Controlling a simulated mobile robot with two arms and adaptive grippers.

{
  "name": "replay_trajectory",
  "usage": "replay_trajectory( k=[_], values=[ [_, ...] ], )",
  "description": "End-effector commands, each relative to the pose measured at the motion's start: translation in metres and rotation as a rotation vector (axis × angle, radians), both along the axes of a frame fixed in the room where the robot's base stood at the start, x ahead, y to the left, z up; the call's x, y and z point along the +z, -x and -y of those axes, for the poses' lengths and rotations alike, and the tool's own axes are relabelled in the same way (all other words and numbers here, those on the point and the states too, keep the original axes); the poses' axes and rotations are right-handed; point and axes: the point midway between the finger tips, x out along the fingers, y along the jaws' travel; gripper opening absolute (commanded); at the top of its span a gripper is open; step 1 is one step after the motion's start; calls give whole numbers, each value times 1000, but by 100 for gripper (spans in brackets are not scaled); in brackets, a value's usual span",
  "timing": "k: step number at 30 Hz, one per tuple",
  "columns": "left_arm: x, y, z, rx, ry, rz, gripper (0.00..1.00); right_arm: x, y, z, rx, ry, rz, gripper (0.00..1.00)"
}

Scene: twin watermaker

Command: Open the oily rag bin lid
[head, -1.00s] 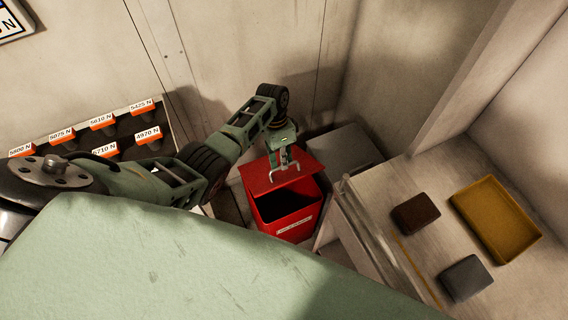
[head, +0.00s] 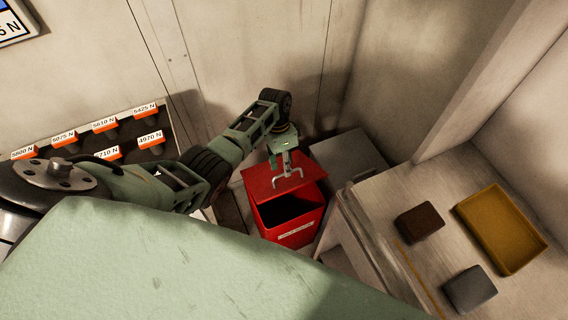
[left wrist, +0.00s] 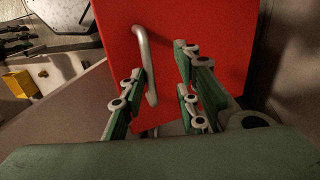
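The oily rag bin (head: 297,236) is a red box standing on the floor in the corner. Its red lid (head: 257,181) is raised at the back, and the dark inside shows in front of it. My left gripper (head: 287,165) is at the lid's upper face. In the left wrist view, the red lid (left wrist: 215,25) carries a grey bent-bar handle (left wrist: 144,45). My left gripper's fingers (left wrist: 160,72) are apart with a clear gap, and the handle lies beside the left finger. Whether they touch is unclear. My right gripper is not in view.
A counter (head: 375,205) on the right holds a yellow tray (head: 500,228), a brown block (head: 420,221) and a grey block (head: 469,289). A grey box (head: 347,158) stands behind the bin. A rack of labelled slots (head: 120,132) is at the left. Walls close in behind.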

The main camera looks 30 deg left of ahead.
Motion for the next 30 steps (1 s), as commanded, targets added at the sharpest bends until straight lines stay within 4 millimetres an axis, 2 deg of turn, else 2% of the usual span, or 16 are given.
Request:
replay_trajectory(
  k=[4,7,15,21,30],
  values=[
    [6,-1,-3,1,-3,2,27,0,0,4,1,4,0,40],
    [19,-4,-5,1,-3,4,27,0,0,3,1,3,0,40],
    [76,-13,-16,1,-3,6,27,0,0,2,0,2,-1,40],
    [106,-17,-21,1,-1,3,27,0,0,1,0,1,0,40],
    [117,-18,-23,1,-2,1,27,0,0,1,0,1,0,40]
  ],
)
